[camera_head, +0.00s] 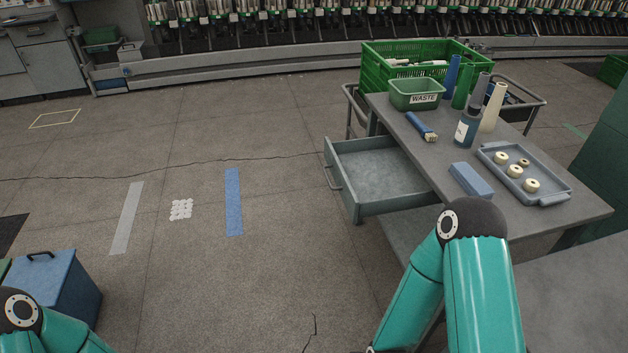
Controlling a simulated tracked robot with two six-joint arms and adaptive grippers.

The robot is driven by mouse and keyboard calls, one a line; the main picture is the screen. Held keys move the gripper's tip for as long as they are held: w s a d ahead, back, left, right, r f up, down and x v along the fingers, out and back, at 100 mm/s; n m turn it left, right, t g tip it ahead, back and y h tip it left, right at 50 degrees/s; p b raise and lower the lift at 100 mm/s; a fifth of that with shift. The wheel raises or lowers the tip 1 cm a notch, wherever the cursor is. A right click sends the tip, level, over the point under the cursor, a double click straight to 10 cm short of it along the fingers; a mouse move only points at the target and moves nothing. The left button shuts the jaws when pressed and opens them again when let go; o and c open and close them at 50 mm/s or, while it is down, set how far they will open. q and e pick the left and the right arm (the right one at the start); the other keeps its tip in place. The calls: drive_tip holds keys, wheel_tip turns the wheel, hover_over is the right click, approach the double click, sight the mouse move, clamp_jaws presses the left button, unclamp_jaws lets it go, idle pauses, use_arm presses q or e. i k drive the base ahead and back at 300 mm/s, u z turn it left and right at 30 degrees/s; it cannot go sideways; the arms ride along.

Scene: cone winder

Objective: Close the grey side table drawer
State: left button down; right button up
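The grey side table (553,219) stands on the right of the head view. Its drawer (371,206) is pulled out toward the left, and its inside looks empty. A handle (332,178) is on the drawer's left-facing front. My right arm rises from the bottom edge in front of the table's near side, with its elbow near the tabletop. Its gripper is outside the frame or hidden at the bottom edge. Only part of my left arm shows in the bottom left corner, and its gripper is out of view.
On the tabletop are a green waste bin (416,96), bottle (467,128), cones, blue block (471,180) and tray (561,196) of small spools. A green crate (376,70) stands behind. A blue box (58,285) is at lower left. Floor left of the drawer is clear.

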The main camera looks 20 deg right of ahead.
sight(374, 175)
drive_tip(key=z, duration=0.15)
drive_tip(key=i, duration=0.85)
drive_tip(key=z, duration=0.5)
